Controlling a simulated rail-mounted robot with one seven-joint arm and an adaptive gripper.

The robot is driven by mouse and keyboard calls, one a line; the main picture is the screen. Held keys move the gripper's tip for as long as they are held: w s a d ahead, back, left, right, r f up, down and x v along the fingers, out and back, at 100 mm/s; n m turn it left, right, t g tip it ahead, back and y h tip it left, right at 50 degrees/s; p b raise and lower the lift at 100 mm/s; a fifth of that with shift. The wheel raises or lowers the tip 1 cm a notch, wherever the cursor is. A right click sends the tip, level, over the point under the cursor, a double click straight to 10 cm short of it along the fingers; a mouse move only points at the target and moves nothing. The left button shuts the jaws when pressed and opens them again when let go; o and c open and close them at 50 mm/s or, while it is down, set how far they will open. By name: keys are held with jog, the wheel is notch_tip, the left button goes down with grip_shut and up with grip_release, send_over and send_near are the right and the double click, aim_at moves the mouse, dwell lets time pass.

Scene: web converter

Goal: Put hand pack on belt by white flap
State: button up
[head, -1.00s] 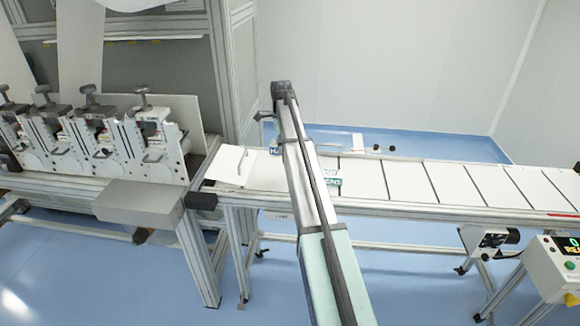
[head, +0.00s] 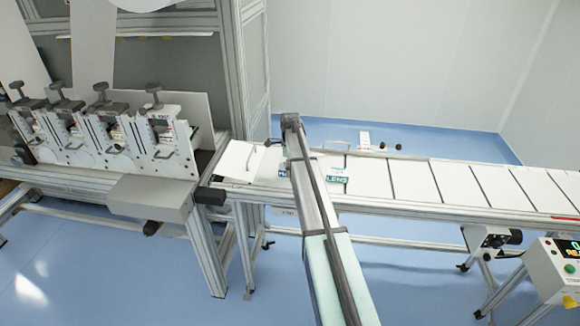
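My arm reaches away over the near part of the belt (head: 410,180) and covers what lies behind it. My gripper is hidden behind the arm, so its fingers and any hold cannot be seen. A pack with a green and white label (head: 336,179) shows to the right of the arm, over the belt. A small blue-and-white printed patch (head: 283,170) shows to the left of the arm; I cannot tell if it is the same pack. The white flap (head: 239,160) stands tilted at the belt's left end, left of the arm.
The machine with several clamp units (head: 110,135) stands at the left. A grey box (head: 150,197) sits in front of it. The belt right of the label is bare, with dark cross lines. A control box (head: 560,268) with a display is at the lower right.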

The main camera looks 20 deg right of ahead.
jog(key=shift+f, duration=0.1)
jog(key=o, duration=1.3)
jog(key=shift+c, duration=0.2)
notch_tip(320, 180, up, 12)
jog(key=b, duration=0.4)
jog(key=shift+b, duration=0.35)
